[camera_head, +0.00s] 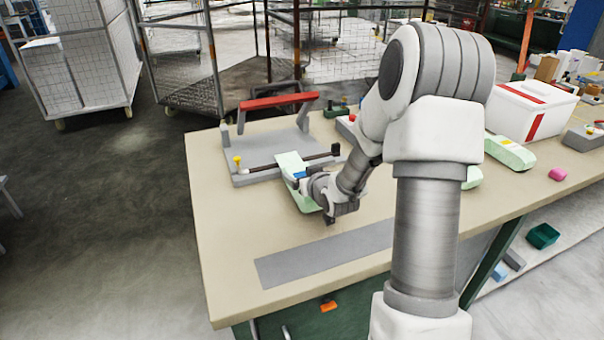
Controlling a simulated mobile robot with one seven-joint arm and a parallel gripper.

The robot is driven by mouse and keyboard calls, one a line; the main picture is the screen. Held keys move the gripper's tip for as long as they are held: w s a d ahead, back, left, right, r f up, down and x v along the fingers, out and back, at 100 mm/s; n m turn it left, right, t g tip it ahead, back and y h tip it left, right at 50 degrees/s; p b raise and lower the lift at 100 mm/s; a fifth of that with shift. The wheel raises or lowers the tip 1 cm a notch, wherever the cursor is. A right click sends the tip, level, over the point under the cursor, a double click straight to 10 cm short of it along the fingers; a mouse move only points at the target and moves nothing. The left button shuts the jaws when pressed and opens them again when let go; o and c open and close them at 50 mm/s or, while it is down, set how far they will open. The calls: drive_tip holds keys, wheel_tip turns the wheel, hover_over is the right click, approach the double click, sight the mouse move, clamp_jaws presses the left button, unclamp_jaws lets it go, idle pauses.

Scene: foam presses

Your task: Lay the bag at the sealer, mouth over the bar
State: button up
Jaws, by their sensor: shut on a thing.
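The pale green bag (289,161) is at the sealer, on the left part of the table. Its far end overlaps the sealer's thin dark bar (262,167) in the picture; I cannot tell whether it touches. The sealer has a grey base (262,149) and a raised arm with a red handle (278,102). My gripper (300,176) is shut on the bag, just on the near side of the bar. The bag's near part shows below my wrist, and my gripper hides its middle.
A grey strip (325,252) lies near the table's front edge. Another pale green bag (510,153), a white box with red stripes (530,105) and a pink thing (558,174) are at the right. The tan tabletop (230,220) is clear at front left.

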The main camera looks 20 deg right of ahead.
drive_tip(key=shift+f, duration=0.35)
drive_tip(key=o, duration=1.1)
drive_tip(key=shift+s+r, duration=0.1)
